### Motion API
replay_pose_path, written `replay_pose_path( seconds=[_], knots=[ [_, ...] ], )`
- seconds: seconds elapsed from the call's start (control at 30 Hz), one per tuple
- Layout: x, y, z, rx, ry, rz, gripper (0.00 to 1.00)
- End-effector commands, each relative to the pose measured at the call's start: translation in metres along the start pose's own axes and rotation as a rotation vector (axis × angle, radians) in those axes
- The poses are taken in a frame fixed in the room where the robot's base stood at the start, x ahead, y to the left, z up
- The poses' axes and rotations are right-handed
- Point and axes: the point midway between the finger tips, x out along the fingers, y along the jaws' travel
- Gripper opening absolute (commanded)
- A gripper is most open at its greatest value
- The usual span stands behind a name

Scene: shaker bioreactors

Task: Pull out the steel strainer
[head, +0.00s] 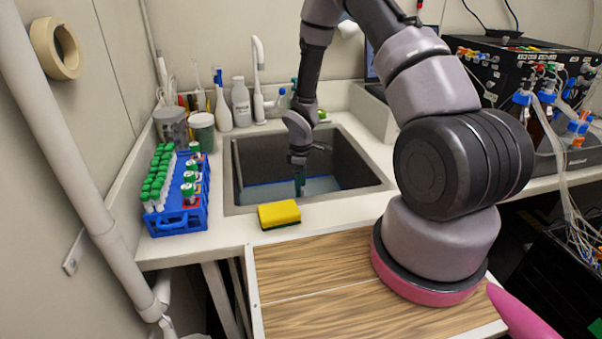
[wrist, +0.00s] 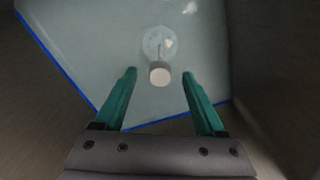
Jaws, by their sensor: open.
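The steel strainer (wrist: 157,42) shows in the wrist view as a pale round disc at the bottom of the sink, under what looks like water. A short whitish cylinder (wrist: 160,74), seemingly its knob, stands up from its near side. My gripper (wrist: 160,77) is open, with its teal fingers on either side of the cylinder in the picture and gaps on both sides. I cannot tell the height between fingertips and cylinder. In the head view my gripper (head: 299,188) points down inside the sink (head: 240,170); the strainer is not visible there.
Dark sink walls stand close around my gripper. A yellow sponge (head: 279,214) lies at the sink's front edge. A blue rack (head: 181,218) of green-capped tubes stands left. Bottles (head: 241,103) and a tap (head: 258,75) stand behind. Clear counter lies right of the sponge.

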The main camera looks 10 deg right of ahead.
Motion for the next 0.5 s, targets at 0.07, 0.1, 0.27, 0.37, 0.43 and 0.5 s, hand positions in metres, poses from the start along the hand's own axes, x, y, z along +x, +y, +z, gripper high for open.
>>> replay_pose_path(
  seconds=[0.07, 0.1, 0.27, 0.37, 0.43, 0.5],
  knots=[
    [0.011, 0.000, 0.000, 0.000, -0.002, -0.002, 0.72],
    [0.015, 0.000, 0.000, 0.000, -0.001, -0.002, 0.72],
    [0.023, 0.000, 0.000, 0.002, 0.000, 0.000, 0.72],
    [0.024, 0.000, 0.000, 0.002, 0.000, 0.000, 0.72],
    [0.024, 0.000, 0.000, 0.002, 0.000, 0.000, 0.72],
    [0.024, 0.000, 0.000, 0.002, 0.000, 0.000, 0.72]
  ],
)
